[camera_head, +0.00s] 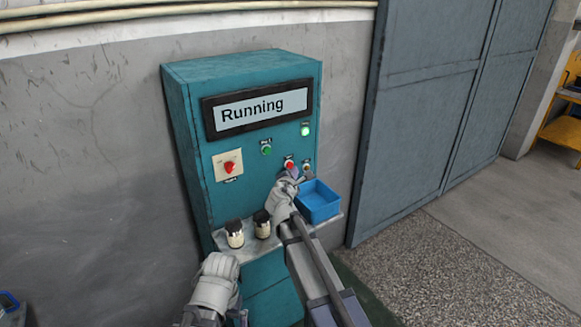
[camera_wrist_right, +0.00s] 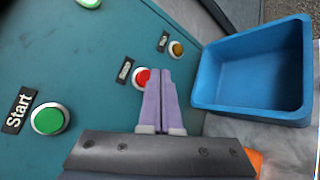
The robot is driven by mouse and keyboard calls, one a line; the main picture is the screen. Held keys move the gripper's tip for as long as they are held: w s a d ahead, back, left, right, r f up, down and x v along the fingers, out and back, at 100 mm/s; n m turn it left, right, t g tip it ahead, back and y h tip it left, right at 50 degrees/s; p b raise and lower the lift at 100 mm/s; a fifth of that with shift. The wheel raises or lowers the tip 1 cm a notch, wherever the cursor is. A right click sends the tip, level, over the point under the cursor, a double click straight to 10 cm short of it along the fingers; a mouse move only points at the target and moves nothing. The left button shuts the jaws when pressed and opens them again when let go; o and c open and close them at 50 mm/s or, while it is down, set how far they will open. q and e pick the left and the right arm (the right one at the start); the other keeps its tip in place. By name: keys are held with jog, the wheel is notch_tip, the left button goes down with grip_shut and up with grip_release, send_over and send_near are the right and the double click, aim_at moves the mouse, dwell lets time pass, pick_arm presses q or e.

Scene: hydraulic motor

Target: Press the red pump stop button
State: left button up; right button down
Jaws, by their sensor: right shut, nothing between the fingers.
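The red button (camera_head: 289,164) sits low on the right of the teal cabinet's front panel. It also shows in the right wrist view (camera_wrist_right: 142,77), with a small dark label beside it too blurred to read. My right gripper (camera_wrist_right: 161,73) is shut and empty. Its fingertips overlap the button's right side in that view; whether they touch it I cannot tell. In the head view the right gripper (camera_head: 296,178) is just below the button. My left arm's pale wrist shows at bottom centre-left; its fingers cannot be made out.
The display (camera_head: 262,109) reads "Running". A green Start button (camera_wrist_right: 49,119), an amber button (camera_wrist_right: 176,48), a lit green lamp (camera_head: 305,129) and a red switch (camera_head: 230,167) share the panel. A blue bin (camera_head: 318,203) and two jars (camera_head: 234,234) stand on the shelf below.

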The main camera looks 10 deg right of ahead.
jog(key=shift+w+a, duration=0.1)
jog(key=shift+w, duration=0.1)
jog(key=shift+w, duration=0.2)
jog(key=shift+w+a, duration=0.2)
jog(key=shift+w, duration=0.2)
dwell(0.8)
jog(key=shift+s, duration=0.15)
jog(key=shift+s+d, duration=0.25)
jog(key=shift+s, duration=0.4)
jog(key=s, duration=0.1)
jog(key=s+d, duration=0.1)
jog(key=s, duration=0.2)
jog(key=shift+s+d, duration=0.35)
jog(key=shift+d, duration=0.05)
dwell(0.7)
